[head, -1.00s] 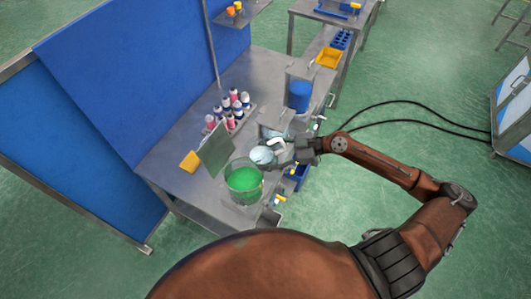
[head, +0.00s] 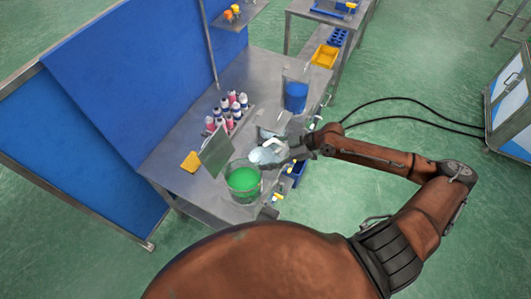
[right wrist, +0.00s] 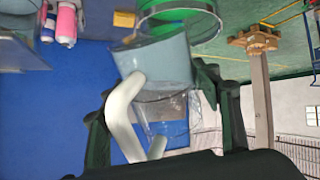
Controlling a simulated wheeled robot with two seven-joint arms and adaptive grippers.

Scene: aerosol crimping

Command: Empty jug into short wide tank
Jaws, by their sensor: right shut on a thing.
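The wide clear tank (head: 243,184) holds green liquid and stands at the near edge of the steel bench; its rim also shows at the top of the right wrist view (right wrist: 203,33). The jug (head: 260,155), pale blue with a white handle, is right beside the tank's upper right rim. In the right wrist view the jug (right wrist: 165,62) looks tilted, close to the tank. I see no clear stream between them. My right gripper (head: 281,157) is shut on the jug, its fingers (right wrist: 162,120) on either side of the handle. My left gripper is out of view.
A taller tank with blue liquid (head: 296,96) stands behind the jug. Several red and white cans (head: 228,112) stand in a rack. A grey-green upright panel (head: 215,152) and a yellow block (head: 190,162) are left of the green tank. Bare bench lies between them.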

